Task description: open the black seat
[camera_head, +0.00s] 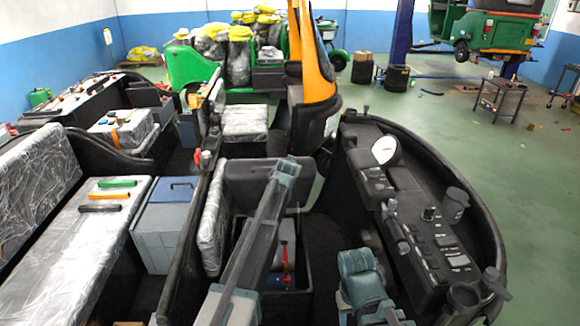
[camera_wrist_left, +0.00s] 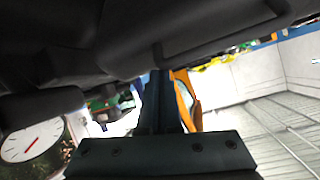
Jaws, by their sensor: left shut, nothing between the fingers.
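The black seat (camera_head: 245,190) stands raised at a steep tilt behind an open dark compartment (camera_head: 303,262). My left arm crosses in front of the seat, and its wrist is at the seat's right part in the head view. My left gripper (camera_wrist_left: 160,100) is shut and empty in the left wrist view. A dark surface, seemingly the seat (camera_wrist_left: 215,35), fills the top of that view just above the fingers. I cannot tell whether they touch it. My right arm shows at the bottom of the head view, but its gripper does not.
The compartment holds a red-handled tool (camera_head: 285,258) and blue items. A black dashboard (camera_head: 430,235) with a white gauge (camera_head: 384,149) curves along the right. An orange-and-black front pillar (camera_head: 315,60) stands behind. A plastic-wrapped bench (camera_head: 70,250) is at left. Open green floor lies beyond the dashboard.

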